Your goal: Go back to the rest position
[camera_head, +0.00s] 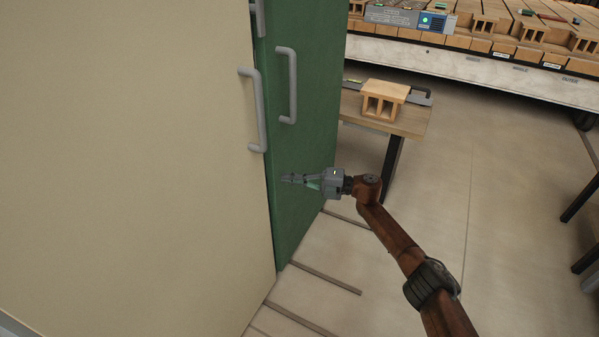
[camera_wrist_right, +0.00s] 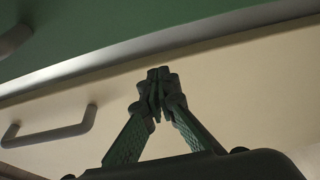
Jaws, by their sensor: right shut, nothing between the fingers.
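My right gripper (camera_head: 286,179) is in front of the green panel (camera_head: 305,140) in the head view, below the grey handles. Its fingers are shut with nothing between them; the fingertips also meet in the right wrist view (camera_wrist_right: 158,78). My right arm reaches in from the lower right. Whether the fingertips touch the panel cannot be told. My left gripper is not in view.
A large cream panel (camera_head: 130,160) with a handle (camera_head: 254,110) fills the left. The green panel has another handle (camera_head: 288,85). A small table (camera_head: 416,122) behind bears a hollow brick (camera_head: 386,90). A long bench (camera_head: 480,75) stands at the back.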

